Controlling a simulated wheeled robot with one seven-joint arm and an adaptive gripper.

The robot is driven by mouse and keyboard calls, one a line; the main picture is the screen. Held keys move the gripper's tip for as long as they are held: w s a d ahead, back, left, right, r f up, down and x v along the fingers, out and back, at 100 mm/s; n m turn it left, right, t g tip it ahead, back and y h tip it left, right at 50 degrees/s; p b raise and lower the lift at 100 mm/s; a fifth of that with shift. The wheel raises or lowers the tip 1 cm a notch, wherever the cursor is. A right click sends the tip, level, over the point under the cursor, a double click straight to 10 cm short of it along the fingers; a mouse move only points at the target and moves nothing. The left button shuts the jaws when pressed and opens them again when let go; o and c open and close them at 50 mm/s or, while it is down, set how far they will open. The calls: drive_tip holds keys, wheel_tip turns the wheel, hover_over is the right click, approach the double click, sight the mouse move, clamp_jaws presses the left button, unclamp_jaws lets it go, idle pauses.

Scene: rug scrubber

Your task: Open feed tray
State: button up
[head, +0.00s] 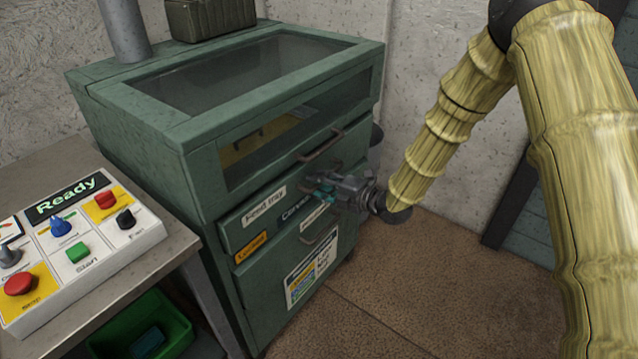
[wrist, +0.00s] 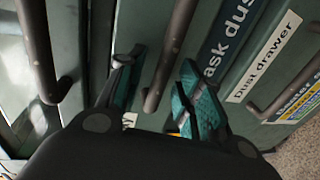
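The feed tray (head: 235,232) is a green drawer front on the machine, with a white "Feed tray" label (head: 263,207). It looks closed, flush with the machine front. My gripper (head: 322,190) is at the right part of this front and covers its handle in the head view. In the wrist view my gripper (wrist: 160,85) has its teal-padded fingers apart. A dark bar handle (wrist: 172,50), which appears to be the feed tray's, runs between them with gaps on both sides. Whether it lies fully within the grasp depth is unclear.
Another bar handle (head: 320,146) is above, under the window. The dust drawer handle (head: 320,250) is below. A control panel (head: 75,240) reading "Ready" stands on the table at left, above a green bin (head: 175,325). Brown floor is clear at right.

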drive_tip(key=shift+w+a, duration=0.2)
drive_tip(key=shift+a, duration=0.1)
clamp_jaws()
drive_tip(key=shift+f, duration=0.1)
